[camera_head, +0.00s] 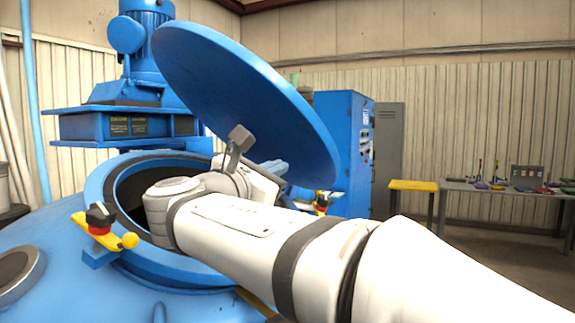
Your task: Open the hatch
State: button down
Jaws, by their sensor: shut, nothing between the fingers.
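The round blue hatch (225,85) stands raised and tilted, its broad flat face toward me. Its lower right edge is close to the blue cabinet in the picture. Below it is the round opening (130,195) in the blue furnace top, with a thick blue rim (97,187). The opening is dark inside and partly covered by my white arm. My arm reaches from the lower right across the opening to below the raised hatch. My gripper's fingers are hidden behind my wrist. I cannot tell whether they touch the hatch.
A yellow and black clamp (101,226) sits on the rim's near left, and another (322,203) shows beyond my arm. A blue motor unit (148,45) stands behind the opening. A blue cabinet (340,140), yellow stool (413,185) and tool table (500,187) stand at right. Floor there is clear.

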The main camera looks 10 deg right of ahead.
jog(key=p, duration=0.2)
send_near(320, 141)
notch_tip(320, 141, down, 2)
jog(key=w, duration=0.3)
jog(key=d+r, duration=0.1)
jog(key=w+d+r, duration=0.1)
jog(key=d, duration=0.1)
jog(key=shift+d+r+p, duration=0.1)
jog(key=shift+p, duration=0.25)
jog(key=shift+w+d+r, duration=0.15)
jog(key=shift+d+r, duration=0.05)
